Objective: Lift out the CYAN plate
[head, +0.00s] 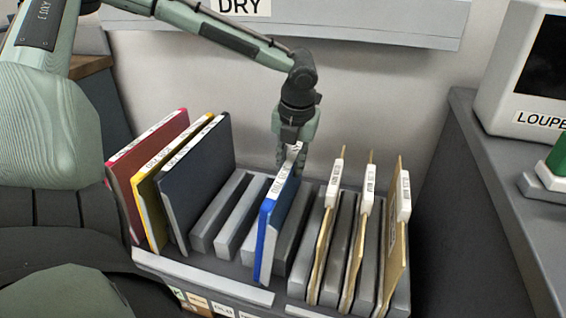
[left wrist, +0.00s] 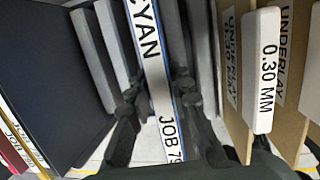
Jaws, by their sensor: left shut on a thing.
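The cyan plate (head: 268,235) is a thin, upright panel with blue faces and a white edge label. It stands among the slots of the grey rack (head: 205,277); I cannot tell whether its lower edge is clear of the slot. My left gripper (head: 291,155) comes down from above and is shut on its upper edge. In the left wrist view the plate's white label (left wrist: 160,85), reading CYAN and JOB, runs between the two dark fingers. My right gripper is not in view.
Red (head: 120,180), yellow (head: 150,215) and dark (head: 200,170) plates stand to the left, past empty slots. Several tan underlay sheets (head: 325,240) with white tabs stand close on the right. A wall and a DRY-labelled unit (head: 380,18) are behind. A grey counter (head: 500,200) is at right.

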